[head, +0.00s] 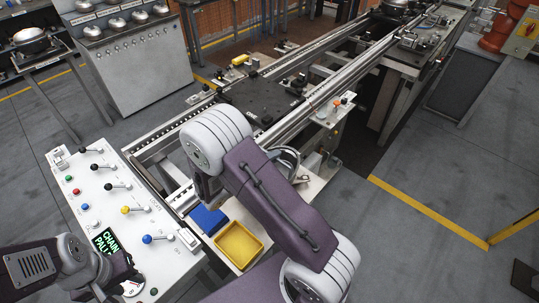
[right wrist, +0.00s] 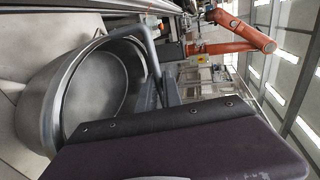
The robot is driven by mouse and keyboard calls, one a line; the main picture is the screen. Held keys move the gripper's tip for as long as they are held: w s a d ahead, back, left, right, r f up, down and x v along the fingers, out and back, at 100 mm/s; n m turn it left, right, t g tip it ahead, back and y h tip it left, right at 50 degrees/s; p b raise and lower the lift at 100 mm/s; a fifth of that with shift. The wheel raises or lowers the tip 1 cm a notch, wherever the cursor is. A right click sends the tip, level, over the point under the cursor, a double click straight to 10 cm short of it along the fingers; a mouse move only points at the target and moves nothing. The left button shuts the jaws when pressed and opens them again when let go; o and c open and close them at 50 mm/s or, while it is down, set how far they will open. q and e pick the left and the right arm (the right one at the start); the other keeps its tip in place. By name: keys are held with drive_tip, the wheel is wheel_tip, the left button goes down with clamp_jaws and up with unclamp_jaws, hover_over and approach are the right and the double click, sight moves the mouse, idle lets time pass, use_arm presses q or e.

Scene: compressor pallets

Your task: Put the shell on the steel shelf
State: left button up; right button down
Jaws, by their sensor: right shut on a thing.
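The shell (right wrist: 62,100) is a grey, open, round metal vessel at the left of the right wrist view, its hollow inside showing. In the head view my right arm covers most of this gripper and the shell. My left gripper (head: 126,280) is low at the left, over the near corner of a control panel by a white dial; its jaws are too unclear to read. A steel shelf (head: 42,62) stands at the upper left with a round metal vessel on it.
A grey cabinet (head: 140,58) carries several domed metal parts. The control panel (head: 100,200) has levers and coloured buttons. A blue bin (head: 208,220) and a yellow tray (head: 239,244) sit beside the conveyor (head: 300,100). Grey floor (head: 400,240) is clear at right.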

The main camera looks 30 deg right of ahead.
drive_tip(key=shift+f, duration=1.45)
drive_tip(key=c, duration=1.5)
unclamp_jaws()
drive_tip(key=shift+f, duration=0.1)
drive_tip(key=shift+s, duration=0.1)
drive_tip(key=shift+a, duration=0.1)
